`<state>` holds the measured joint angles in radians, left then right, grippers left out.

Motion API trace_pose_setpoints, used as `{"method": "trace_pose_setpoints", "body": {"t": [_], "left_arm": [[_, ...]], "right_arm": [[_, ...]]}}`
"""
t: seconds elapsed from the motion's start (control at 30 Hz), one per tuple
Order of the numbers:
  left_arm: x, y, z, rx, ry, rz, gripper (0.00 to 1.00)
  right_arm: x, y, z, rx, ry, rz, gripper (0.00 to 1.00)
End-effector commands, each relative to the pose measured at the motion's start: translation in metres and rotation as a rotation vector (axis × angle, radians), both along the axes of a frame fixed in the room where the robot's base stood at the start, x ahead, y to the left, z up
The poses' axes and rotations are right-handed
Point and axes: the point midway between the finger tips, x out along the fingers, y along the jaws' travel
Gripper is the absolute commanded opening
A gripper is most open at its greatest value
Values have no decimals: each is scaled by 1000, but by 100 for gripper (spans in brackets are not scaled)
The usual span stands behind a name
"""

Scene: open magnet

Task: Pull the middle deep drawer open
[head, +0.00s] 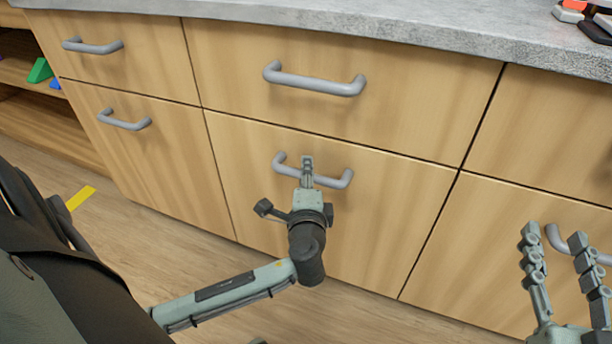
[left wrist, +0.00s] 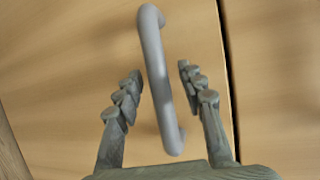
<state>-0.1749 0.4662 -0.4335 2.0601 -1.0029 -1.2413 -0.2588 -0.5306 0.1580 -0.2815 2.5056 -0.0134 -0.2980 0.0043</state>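The middle deep drawer (head: 395,205) is a light wood front in the lower row, flush with its neighbours and shut. Its grey bar handle (head: 335,181) also shows in the left wrist view (left wrist: 152,50). My left gripper (head: 307,164) is at the middle of this handle. In the left wrist view its two fingers (left wrist: 160,76) are spread, one on each side of the bar, with gaps showing. My right gripper (head: 554,236) is open and empty at the lower right, in front of the right lower drawer.
Other shut drawers with grey handles surround it: upper middle (head: 330,100), upper left (head: 125,62), lower left (head: 150,150) and lower right (head: 490,270). A grey countertop (head: 400,30) runs above. Open shelves (head: 40,125) stand at left. The wood floor in front shows a yellow strip (head: 80,197).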

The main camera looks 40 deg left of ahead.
Motion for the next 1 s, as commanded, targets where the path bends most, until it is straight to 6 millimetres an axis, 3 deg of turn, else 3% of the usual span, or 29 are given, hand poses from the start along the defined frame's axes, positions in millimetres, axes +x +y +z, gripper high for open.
{"method": "trace_pose_setpoints", "body": {"t": [0.23,0.53,1.0], "left_arm": [[0,0,0,-1,1,0,37],[0,0,-1,-1,0,0,0],[0,0,-1,-3,2,0,0]], "right_arm": [[0,0,1,1,-2,1,40],[0,0,1,0,-1,1,40],[0,0,0,-2,3,0,40]]}}
